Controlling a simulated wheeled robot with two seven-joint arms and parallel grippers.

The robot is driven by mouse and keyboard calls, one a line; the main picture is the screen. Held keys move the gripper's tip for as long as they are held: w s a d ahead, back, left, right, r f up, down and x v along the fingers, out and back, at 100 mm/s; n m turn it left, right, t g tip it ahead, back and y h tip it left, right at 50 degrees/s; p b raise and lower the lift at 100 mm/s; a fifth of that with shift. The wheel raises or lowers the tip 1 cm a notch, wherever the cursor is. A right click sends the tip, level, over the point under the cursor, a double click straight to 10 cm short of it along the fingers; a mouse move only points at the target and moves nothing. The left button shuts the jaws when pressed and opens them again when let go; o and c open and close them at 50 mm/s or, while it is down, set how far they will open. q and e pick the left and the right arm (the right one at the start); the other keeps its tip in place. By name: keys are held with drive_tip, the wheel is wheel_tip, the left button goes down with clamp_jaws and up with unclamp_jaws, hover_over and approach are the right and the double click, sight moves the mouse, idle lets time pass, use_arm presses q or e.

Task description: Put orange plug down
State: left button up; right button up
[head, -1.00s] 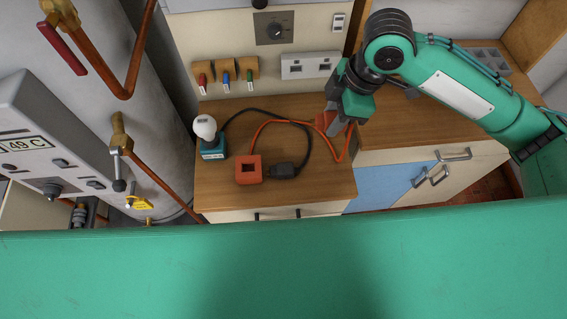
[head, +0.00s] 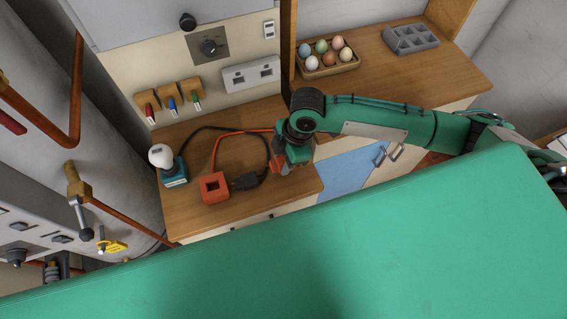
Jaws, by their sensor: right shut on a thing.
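The orange plug (head: 277,164) is in my right gripper (head: 284,168), low over the right part of the wooden counter. The gripper is shut on it and hides much of it. I cannot tell whether the plug touches the counter. An orange cord (head: 226,134) runs from the plug to the left, towards the orange socket box (head: 214,188). My left gripper is not in view.
A black plug (head: 245,181) with a black cord lies beside the orange box. A bulb on a teal base (head: 174,175) stands left. A wall socket (head: 251,73) is behind. An egg tray (head: 328,61) and grey block (head: 410,39) stand on the right counter.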

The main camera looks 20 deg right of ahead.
drive_tip(key=shift+f, duration=1.75)
drive_tip(key=shift+f, duration=0.15)
drive_tip(key=o, duration=1)
drive_tip(key=b+v, duration=0.1)
drive_tip(key=v, duration=1.1)
